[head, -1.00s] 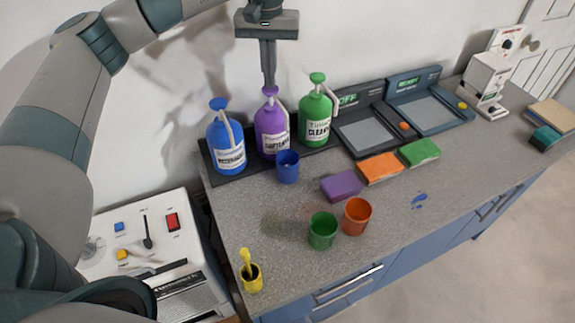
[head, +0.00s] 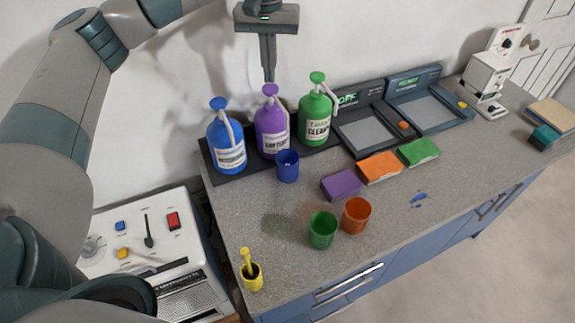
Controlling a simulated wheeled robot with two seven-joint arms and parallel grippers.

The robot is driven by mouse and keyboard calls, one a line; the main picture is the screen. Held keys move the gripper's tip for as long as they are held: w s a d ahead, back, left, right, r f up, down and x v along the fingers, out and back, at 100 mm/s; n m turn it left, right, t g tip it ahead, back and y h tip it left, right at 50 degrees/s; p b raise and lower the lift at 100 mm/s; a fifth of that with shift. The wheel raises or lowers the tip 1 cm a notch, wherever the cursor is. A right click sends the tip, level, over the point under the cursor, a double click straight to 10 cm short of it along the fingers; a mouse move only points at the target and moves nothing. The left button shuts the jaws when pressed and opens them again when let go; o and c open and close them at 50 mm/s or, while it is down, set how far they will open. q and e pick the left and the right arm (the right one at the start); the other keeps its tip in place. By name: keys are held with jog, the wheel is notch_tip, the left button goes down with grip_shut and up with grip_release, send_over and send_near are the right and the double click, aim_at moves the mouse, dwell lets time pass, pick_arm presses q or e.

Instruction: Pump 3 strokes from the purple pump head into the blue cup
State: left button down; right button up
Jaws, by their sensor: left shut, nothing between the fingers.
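The purple bottle (head: 270,133) stands in the middle of a row of three on a dark tray, with its purple pump head (head: 269,90) on top. The blue cup (head: 288,168) stands upright just in front of the purple bottle, slightly right; its contents cannot be made out. My left gripper (head: 269,77) points down with its fingers shut and empty. Its tips are just above the purple pump head, seemingly with a small gap. My right gripper is not in view.
Blue (head: 226,143) and green (head: 315,115) pump bottles flank the purple one. Green (head: 322,231) and orange (head: 356,216) cups and a yellow cup with a brush (head: 251,277) stand in front. Purple (head: 341,185), orange and green sponges lie to the right. Two scales (head: 367,134) stand behind.

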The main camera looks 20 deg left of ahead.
pick_arm(q)
jog(key=shift+r+p, duration=1.2)
jog(key=shift+r, duration=1.55)
jog(key=shift+r, duration=0.1)
